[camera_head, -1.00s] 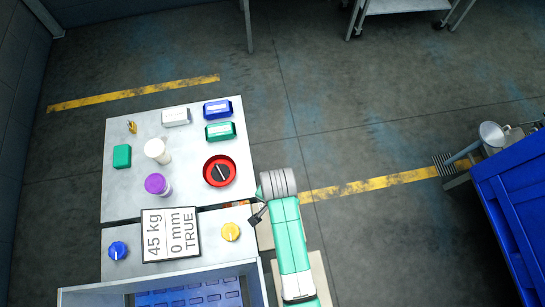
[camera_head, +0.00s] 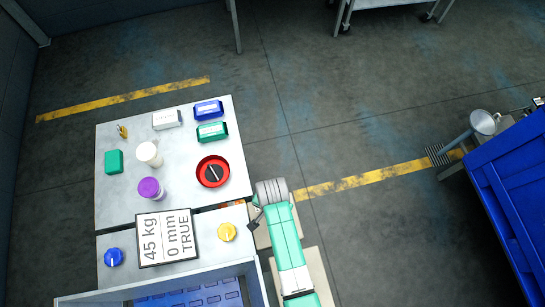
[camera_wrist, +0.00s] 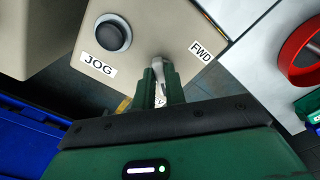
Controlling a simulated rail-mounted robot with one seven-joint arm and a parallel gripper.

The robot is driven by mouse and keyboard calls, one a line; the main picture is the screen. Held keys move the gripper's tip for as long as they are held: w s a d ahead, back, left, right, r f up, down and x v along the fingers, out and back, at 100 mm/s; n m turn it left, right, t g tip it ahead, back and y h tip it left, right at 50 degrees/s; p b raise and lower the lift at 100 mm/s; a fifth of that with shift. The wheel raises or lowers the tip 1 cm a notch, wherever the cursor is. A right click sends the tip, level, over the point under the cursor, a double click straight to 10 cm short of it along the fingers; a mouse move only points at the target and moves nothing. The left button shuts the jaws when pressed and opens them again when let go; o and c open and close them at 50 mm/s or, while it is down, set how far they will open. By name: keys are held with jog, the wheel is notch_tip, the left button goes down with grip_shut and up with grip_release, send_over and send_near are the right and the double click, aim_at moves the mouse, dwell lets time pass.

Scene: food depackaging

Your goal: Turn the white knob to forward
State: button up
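The white knob (camera_wrist: 174,84) is on a beige control box (camera_wrist: 141,28) in the wrist view. My gripper (camera_wrist: 157,76) has its two green fingers close together at the knob, with part of the knob between them. They look shut on it, though the contact is partly hidden. An FWD label (camera_wrist: 200,50) is on the box to the upper right of the knob. A black round button (camera_wrist: 113,36) with a JOG label (camera_wrist: 98,64) is to the left. In the head view my arm hides the knob and my fingers.
A blue bin (camera_head: 515,190) stands right; floor between is open.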

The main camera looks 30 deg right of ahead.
grip_shut()
jog(key=shift+r+n+p, duration=0.1)
jog(key=shift+n+p, duration=0.45)
jog(key=shift+n, duration=0.15)
jog(key=n+p, duration=0.1)
jog(key=n, duration=0.2)
jog(key=n+p, duration=0.1)
jog(key=n, duration=0.2)
jog(key=shift+s+d, duration=0.15)
jog(key=shift+d, duration=0.05)
jog(key=n+p, duration=0.1)
jog(key=n, duration=0.3)
jog(key=shift+d+n, duration=0.15)
jog(key=shift+n, duration=0.25)
jog(key=shift+d+n+p, duration=0.1)
jog(key=shift+n+p, duration=0.45)
jog(key=shift+n, duration=1.25)
